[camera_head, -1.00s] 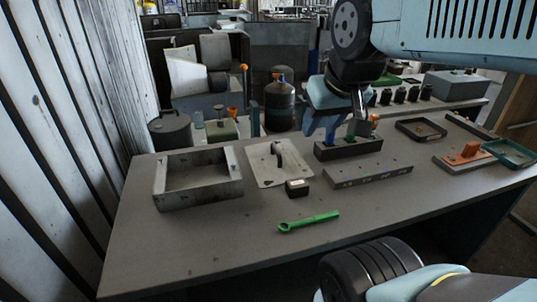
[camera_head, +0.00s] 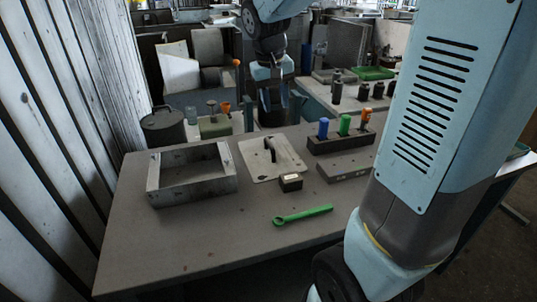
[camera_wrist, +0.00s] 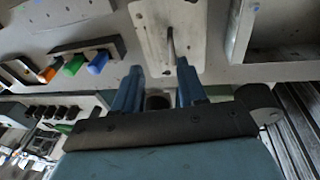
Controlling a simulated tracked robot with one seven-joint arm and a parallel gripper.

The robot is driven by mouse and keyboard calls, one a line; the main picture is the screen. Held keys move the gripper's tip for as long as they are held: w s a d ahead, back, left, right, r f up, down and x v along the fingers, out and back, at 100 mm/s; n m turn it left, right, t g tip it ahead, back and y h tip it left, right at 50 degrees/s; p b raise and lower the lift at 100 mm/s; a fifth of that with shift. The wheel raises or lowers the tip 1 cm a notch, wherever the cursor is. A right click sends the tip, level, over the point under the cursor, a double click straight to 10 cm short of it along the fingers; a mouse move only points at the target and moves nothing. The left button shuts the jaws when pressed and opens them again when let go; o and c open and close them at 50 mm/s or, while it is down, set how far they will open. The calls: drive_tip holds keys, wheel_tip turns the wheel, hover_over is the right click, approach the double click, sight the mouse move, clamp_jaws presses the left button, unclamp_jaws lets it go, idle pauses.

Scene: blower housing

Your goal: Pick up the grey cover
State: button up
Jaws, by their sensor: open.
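The grey cover (camera_head: 287,158) is a flat, light plate with a dark raised handle (camera_head: 270,150), lying on the table in the head view. In the wrist view the cover (camera_wrist: 150,28) is at the top centre, its handle (camera_wrist: 171,45) pointing down between the fingers. My gripper (camera_head: 272,110) is at the far side of the cover, apart from it. In the wrist view my gripper (camera_wrist: 160,82) has its two blue fingers spread, with nothing between them gripped.
An open grey housing frame (camera_head: 192,188) stands left of the cover. A small dark box (camera_head: 290,183) sits by its near edge, and a green wrench (camera_head: 303,215) lies nearer. A block with coloured-handled pieces (camera_head: 341,143) is to the right. The near left table is clear.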

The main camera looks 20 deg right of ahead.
drive_tip(key=g+h, duration=0.1)
approach(269, 143)
drive_tip(key=x, duration=0.6)
drive_tip(key=shift+s+d+r, duration=0.1)
drive_tip(key=shift+s+d, duration=0.15)
drive_tip(key=shift+a+x, duration=0.2)
drive_tip(key=shift+x, duration=2.3)
drive_tip(key=shift+w, duration=0.15)
drive_tip(key=shift+c, duration=0.3)
clamp_jaws()
